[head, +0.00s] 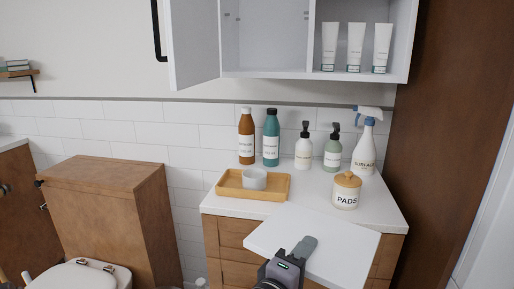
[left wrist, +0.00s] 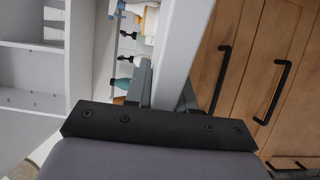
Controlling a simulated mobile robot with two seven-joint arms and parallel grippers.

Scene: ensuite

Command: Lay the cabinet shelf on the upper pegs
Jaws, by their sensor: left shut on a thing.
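The cabinet shelf (head: 340,254) is a flat white board in front of the counter. My left gripper (head: 304,247) is shut on its near edge, with one grey finger on top. In the left wrist view the shelf (left wrist: 182,45) stands edge-on between the two fingers (left wrist: 166,92). The white wall cabinet (head: 265,73) hangs above the counter, with its left bay empty. Small pegs show on that bay's side walls, upper (head: 226,14) and lower (head: 238,40). The cabinet also shows in the left wrist view (left wrist: 30,72). My right gripper is not in view.
The cabinet door (head: 194,45) stands open at left. White tubes (head: 354,48) stand in the right bay. The counter holds bottles (head: 271,138), a spray bottle (head: 366,146), a pads jar (head: 346,192) and a wooden tray (head: 229,188) with a cup (head: 255,180).

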